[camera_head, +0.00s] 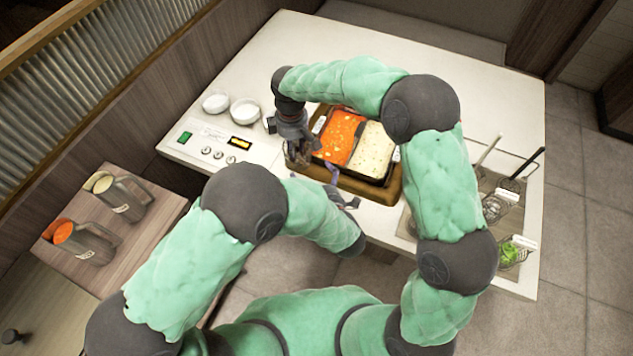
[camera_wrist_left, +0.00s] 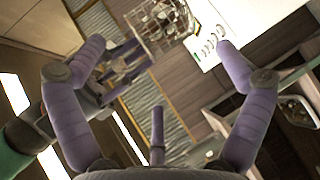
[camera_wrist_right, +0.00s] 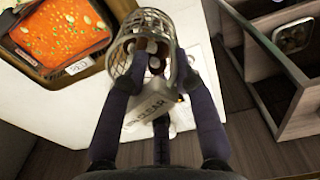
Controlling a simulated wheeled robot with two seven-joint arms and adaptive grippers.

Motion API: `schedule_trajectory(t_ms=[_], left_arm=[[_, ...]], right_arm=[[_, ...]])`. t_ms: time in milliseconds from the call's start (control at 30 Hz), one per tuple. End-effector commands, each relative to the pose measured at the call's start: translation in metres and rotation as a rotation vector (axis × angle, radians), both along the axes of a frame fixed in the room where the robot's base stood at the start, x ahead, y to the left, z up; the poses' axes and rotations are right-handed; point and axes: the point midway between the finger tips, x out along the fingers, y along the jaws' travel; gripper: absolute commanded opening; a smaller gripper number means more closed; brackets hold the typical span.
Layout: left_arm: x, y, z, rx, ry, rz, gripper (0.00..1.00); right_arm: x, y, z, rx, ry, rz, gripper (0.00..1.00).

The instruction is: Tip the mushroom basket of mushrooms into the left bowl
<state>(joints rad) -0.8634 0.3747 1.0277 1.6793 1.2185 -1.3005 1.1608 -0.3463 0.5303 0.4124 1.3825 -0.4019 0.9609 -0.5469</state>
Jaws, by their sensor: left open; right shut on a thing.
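My right gripper (camera_head: 298,155) is shut on a wire mesh basket (camera_wrist_right: 122,62) and holds it over the counter, left of the hot pot. Pale and brown mushrooms (camera_wrist_right: 154,62) show inside the basket in the right wrist view. The left wrist view shows the basket (camera_wrist_left: 160,25) beyond the fingers. My left gripper (camera_head: 342,190) is open and empty near the counter's front edge, its fingers (camera_wrist_left: 160,52) spread. My right gripper mostly hides the basket in the head view.
The hot pot has red soup (camera_head: 341,135) on the left and pale soup (camera_head: 372,148) on the right. A control panel (camera_head: 208,147) lies left. Containers (camera_head: 120,195) stand on the side table. Wire baskets (camera_head: 500,203) sit at the right, one with greens (camera_head: 512,251).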

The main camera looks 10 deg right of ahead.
Motion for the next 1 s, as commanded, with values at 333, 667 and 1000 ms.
schedule_trajectory(t_ms=[333,667,1000], left_arm=[[0.054,0.015,-0.021,-0.001,0.002,0.004,1.00],[0.087,0.022,-0.033,0.000,0.001,0.002,1.00],[0.092,0.022,-0.034,0.000,0.000,-0.001,1.00]], right_arm=[[0.001,0.000,0.001,0.001,-0.001,-0.001,0.00],[0.001,0.000,0.001,0.001,-0.001,-0.001,0.00],[0.000,0.000,0.001,0.001,0.000,0.000,0.00]])
